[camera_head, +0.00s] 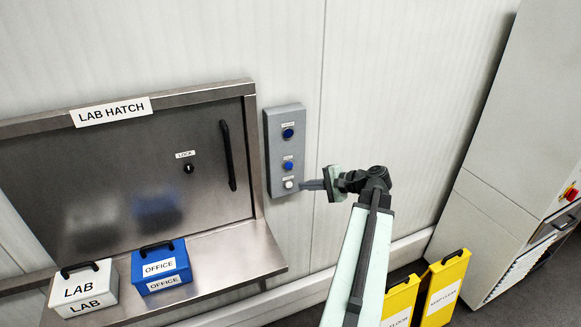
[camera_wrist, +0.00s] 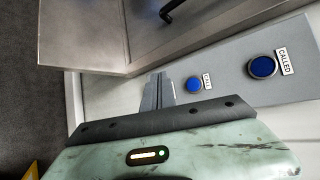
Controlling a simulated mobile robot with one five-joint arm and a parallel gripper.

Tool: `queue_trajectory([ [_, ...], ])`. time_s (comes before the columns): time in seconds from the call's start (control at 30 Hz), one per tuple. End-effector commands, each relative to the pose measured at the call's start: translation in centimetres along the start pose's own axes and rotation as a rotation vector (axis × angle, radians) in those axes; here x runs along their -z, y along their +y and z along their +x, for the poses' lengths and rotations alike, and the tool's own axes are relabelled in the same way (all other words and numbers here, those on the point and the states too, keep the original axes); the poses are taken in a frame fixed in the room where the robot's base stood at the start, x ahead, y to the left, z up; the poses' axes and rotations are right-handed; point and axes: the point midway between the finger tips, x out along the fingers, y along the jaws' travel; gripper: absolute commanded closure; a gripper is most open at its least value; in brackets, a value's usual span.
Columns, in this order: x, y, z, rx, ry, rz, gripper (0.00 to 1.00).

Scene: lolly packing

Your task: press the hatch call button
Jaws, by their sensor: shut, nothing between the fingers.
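A grey wall panel (camera_head: 272,150) carries a dark blue round piece labelled CALLED (camera_wrist: 262,67) at the top. Below it is a smaller blue button (camera_head: 288,165), labelled CALL in the wrist view (camera_wrist: 193,84). A white button (camera_head: 288,184) sits lowest; its label is too small to read. My gripper (camera_head: 302,186) is shut and empty, its tips just right of the white button in the head view. In the wrist view my gripper (camera_wrist: 158,78) points at the panel's lower end and the white button is hidden. I cannot tell whether the tips touch anything.
The closed steel lab hatch (camera_head: 110,170) is left of the panel, with a ledge (camera_head: 220,250) below. A white LAB box (camera_head: 83,288) and a blue OFFICE box (camera_head: 161,267) stand on it. Yellow signs (camera_head: 443,290) stand lower right, near a pale cabinet (camera_head: 510,130).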

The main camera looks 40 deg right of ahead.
Motion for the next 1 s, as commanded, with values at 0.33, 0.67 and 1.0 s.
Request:
queue_trajectory([
  [0.33, 2.0, -1.9, 2.5, -0.001, -0.001, -0.001, 1.00],
  [0.67, 4.2, -4.1, 5.6, -0.001, 0.000, 0.000, 1.00],
  [1.0, 4.4, -4.3, 5.9, 0.000, 0.002, 0.000, 1.00],
])
